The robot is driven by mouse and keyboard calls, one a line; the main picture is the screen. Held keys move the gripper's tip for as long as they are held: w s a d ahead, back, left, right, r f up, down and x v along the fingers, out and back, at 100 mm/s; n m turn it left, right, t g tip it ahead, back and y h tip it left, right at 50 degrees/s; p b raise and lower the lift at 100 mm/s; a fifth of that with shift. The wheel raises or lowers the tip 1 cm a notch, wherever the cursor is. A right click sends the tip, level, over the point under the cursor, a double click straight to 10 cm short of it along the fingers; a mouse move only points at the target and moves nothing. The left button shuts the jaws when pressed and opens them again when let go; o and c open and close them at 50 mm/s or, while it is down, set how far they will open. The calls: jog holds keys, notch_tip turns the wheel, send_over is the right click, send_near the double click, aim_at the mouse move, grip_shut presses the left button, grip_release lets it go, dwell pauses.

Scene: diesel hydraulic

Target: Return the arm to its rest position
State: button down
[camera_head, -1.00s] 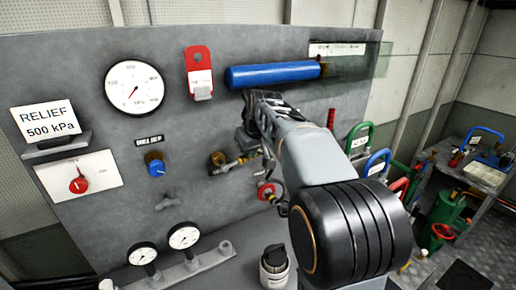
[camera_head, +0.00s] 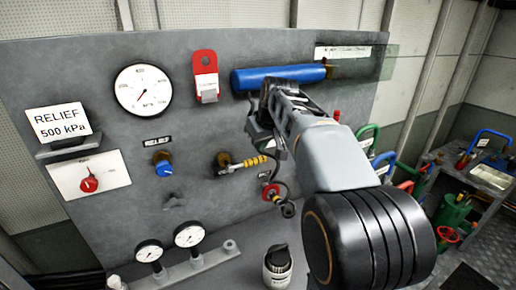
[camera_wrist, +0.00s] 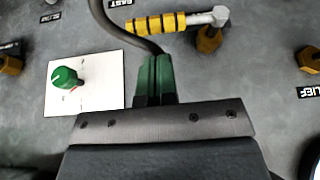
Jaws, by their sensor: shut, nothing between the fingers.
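My arm (camera_head: 345,158) reaches from the lower right toward the grey panel (camera_head: 120,200), with its forearm in front of the middle of the panel. My gripper (camera_wrist: 156,62) shows in the wrist view as two green-tipped fingers together, with nothing between them. In the head view the fingers cannot be made out clearly. The dark wrist end overlaps the lower edge of the blue cylinder (camera_head: 255,78); whether they touch cannot be told.
A white plate with a green knob (camera_wrist: 66,78) is left of the fingers. Gauges (camera_head: 143,90), a blue knob (camera_head: 163,168) and a red selector (camera_head: 89,184) are on the panel. A bottle (camera_head: 277,268) stands below the arm. A side table (camera_head: 490,177) stands right.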

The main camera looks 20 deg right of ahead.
jog(key=d+v, duration=0.1)
jog(key=v, duration=0.6)
jog(key=shift+d+r, duration=0.15)
jog(key=shift+r, duration=0.15)
jog(key=s+a+f, duration=0.5)
jog(key=s+f, duration=0.3)
jog(key=f, duration=0.3)
jog(key=s+a+f+m, duration=0.1)
jog(key=s+a+f, duration=0.4)
jog(key=s+f, duration=0.4)
notch_tip(320, 180, down, 2)
jog(key=shift+s+f+m+h, duration=0.1)
jog(key=shift+s+m+h, duration=0.1)
jog(key=shift+m+h, duration=0.15)
